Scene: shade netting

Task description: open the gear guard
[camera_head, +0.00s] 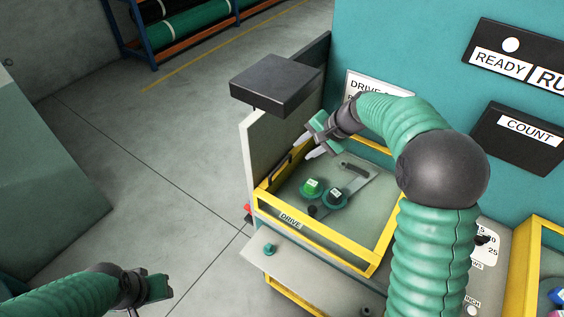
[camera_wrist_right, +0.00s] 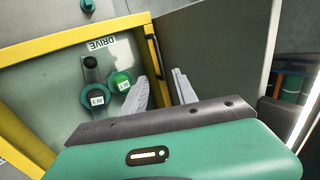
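The gear guard is a yellow-framed cover (camera_head: 325,243) marked DRIVE, low on the teal machine; its frame also shows in the right wrist view (camera_wrist_right: 70,42). A black bar handle (camera_head: 279,170) runs along its left side and shows in the wrist view (camera_wrist_right: 153,57). A green gear (camera_head: 311,188) and a dark gear (camera_head: 334,198) show inside the frame. My right gripper (camera_head: 309,147) is above the handle side, fingers apart and empty; the handle lies beyond the fingertips (camera_wrist_right: 162,83), apparently not touched. My left gripper (camera_head: 150,293) is low at left, its fingers unclear.
A grey upright panel (camera_head: 253,135) stands left of the guard, with a dark box (camera_head: 276,83) above it. A grey ledge (camera_head: 300,275) with a green knob (camera_head: 269,249) is in front. The floor (camera_head: 150,160) at left is clear.

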